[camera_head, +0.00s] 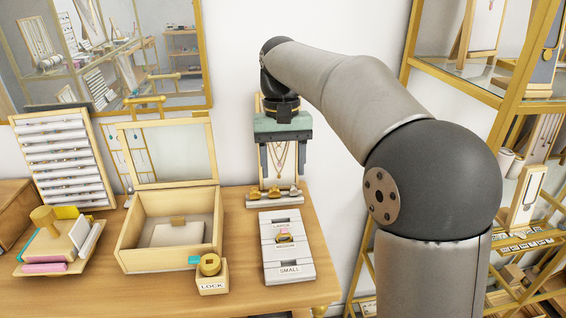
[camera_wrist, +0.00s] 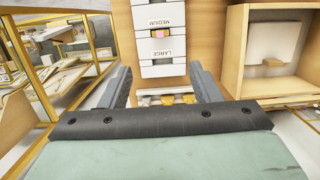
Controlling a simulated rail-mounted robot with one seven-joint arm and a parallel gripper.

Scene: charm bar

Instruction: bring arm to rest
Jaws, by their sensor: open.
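My gripper (camera_head: 289,158) hangs at the end of my arm above the back right of the table, in front of a necklace stand. Its two fingers are spread apart with nothing between them. In the wrist view, my gripper (camera_wrist: 160,88) shows two separated grey fingers. Beyond them is the white sizing tray (camera_wrist: 162,48) with the labels MEDIUM and LARGE.
An open wooden box (camera_head: 131,239) with a raised glass lid stands left of the tray. A LOCK block (camera_head: 211,285) sits at its front. A ring display (camera_head: 62,160) and a small stand (camera_head: 52,266) are at the left. Gold-framed shelves (camera_head: 505,95) stand at the right.

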